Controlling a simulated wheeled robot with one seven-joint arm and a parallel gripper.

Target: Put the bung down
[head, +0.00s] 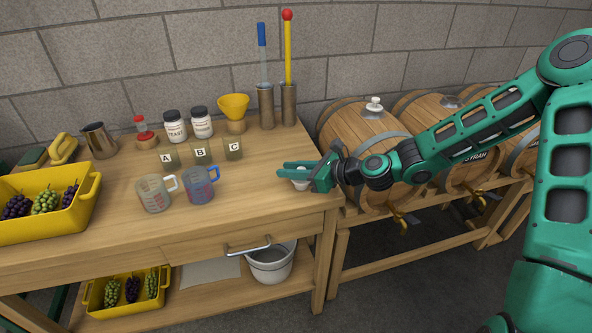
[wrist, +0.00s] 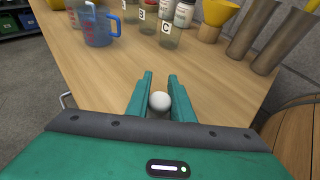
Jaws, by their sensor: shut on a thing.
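My gripper (head: 296,171) is at the right end of the wooden workbench (head: 250,212), low over its top, with the fingers pointing left. It is shut on the white bung (wrist: 160,101), which shows between the two green fingers in the wrist view. In the head view the bung (head: 300,182) is partly covered by the fingers. I cannot tell whether the bung touches the bench top. Another white bung (head: 375,104) sits on top of the nearest barrel (head: 350,127).
Beakers A, B and C (head: 201,153) and two measuring jugs (head: 200,186) stand left of my gripper. A yellow funnel (head: 234,106) and two metal cylinders (head: 266,106) stand behind. A yellow grape crate (head: 40,222) is far left. The bench top around my gripper is clear.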

